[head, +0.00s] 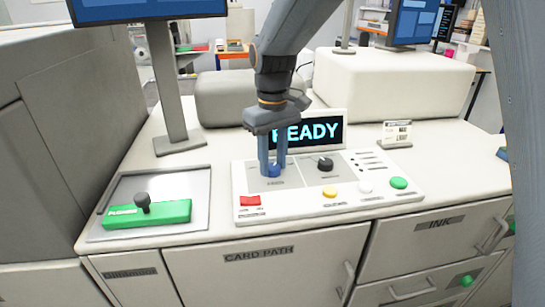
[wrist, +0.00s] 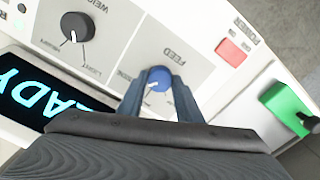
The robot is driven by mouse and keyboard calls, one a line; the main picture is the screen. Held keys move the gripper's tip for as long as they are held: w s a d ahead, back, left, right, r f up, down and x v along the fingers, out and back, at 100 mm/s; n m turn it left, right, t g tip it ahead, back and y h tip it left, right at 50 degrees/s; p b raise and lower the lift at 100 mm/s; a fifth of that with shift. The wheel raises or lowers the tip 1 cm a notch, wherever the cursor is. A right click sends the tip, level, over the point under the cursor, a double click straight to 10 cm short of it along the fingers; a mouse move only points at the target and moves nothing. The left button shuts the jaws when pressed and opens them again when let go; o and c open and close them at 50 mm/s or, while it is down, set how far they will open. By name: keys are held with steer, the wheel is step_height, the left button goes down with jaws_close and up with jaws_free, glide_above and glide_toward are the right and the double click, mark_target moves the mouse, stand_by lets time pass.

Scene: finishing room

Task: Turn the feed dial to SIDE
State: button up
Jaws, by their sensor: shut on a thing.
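The feed dial is a blue knob (head: 274,171) on the left part of the white control panel (head: 240,217). My gripper (head: 273,168) points down over it, with its two fingers closed on the knob's sides. In the wrist view the blue dial (wrist: 158,84) sits between the fingertips (wrist: 159,82), under the word FEED. Its white pointer line aims toward the lower left of that view. The end of a label shows at the left of the dial, partly cut by a finger, and the other label is hidden behind my gripper.
A black WEIGHT knob (head: 325,164) stands right of the feed dial. A red POWER button (head: 250,201), a yellow button (head: 330,193), a white button (head: 365,187) and a green button (head: 398,183) line the front. The READY screen (head: 322,130) stands behind. A green block (head: 150,213) lies on the left tray.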

mark_target(273, 166)
steer(key=shift+r+m+p, duration=0.1)
steer(key=shift+m+p, duration=0.35)
steer(key=shift+m, duration=0.85)
steer(key=o, duration=1)
steer(key=shift+o, duration=0.2)
steer(key=shift+r+b, duration=1.2)
steer(key=shift+r, duration=2.65)
